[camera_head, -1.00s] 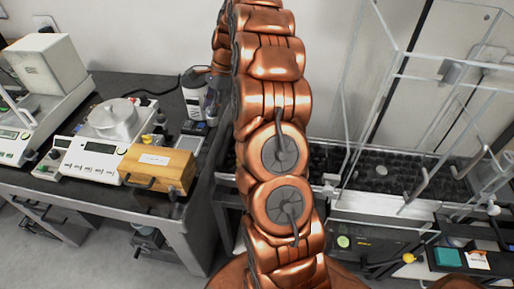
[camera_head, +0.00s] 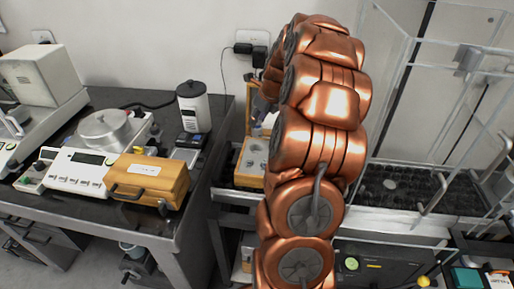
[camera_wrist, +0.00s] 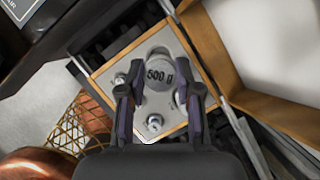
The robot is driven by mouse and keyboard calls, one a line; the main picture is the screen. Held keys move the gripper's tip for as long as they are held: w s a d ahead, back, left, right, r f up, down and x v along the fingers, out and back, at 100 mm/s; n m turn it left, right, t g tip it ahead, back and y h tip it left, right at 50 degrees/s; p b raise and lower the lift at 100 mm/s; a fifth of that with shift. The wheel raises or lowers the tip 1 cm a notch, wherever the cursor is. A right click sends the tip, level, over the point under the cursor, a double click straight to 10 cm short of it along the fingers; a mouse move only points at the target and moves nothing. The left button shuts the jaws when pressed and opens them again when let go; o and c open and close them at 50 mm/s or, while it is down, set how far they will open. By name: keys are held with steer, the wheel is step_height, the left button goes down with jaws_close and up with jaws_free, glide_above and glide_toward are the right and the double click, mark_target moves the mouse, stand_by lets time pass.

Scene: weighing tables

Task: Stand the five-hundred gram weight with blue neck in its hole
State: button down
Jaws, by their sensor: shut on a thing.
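In the wrist view, my gripper (camera_wrist: 160,98) is shut on the weight marked "500 g" (camera_wrist: 160,74), seen from above with its label towards the camera. The weight is over the grey panel of a wooden weight box (camera_wrist: 97,74). Its neck is hidden, and I cannot tell whether its base is in a hole or above one. Two smaller knobbed weights (camera_wrist: 155,122) show in the panel.
A wooden frame (camera_wrist: 222,60), apparently the open lid, rises beside the box in the wrist view. A wire mesh basket (camera_wrist: 72,122) is at lower left. In the head view, a balance (camera_head: 75,170), a closed wooden case (camera_head: 150,181) and a white container (camera_head: 193,105) stand on the left table.

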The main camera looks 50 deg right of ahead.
mark_target(259, 137)
steer(key=shift+f+p, duration=0.6)
steer(key=shift+f, duration=3.8)
steer(key=shift+f, duration=0.1)
steer(key=c, duration=0.8)
jaws_free()
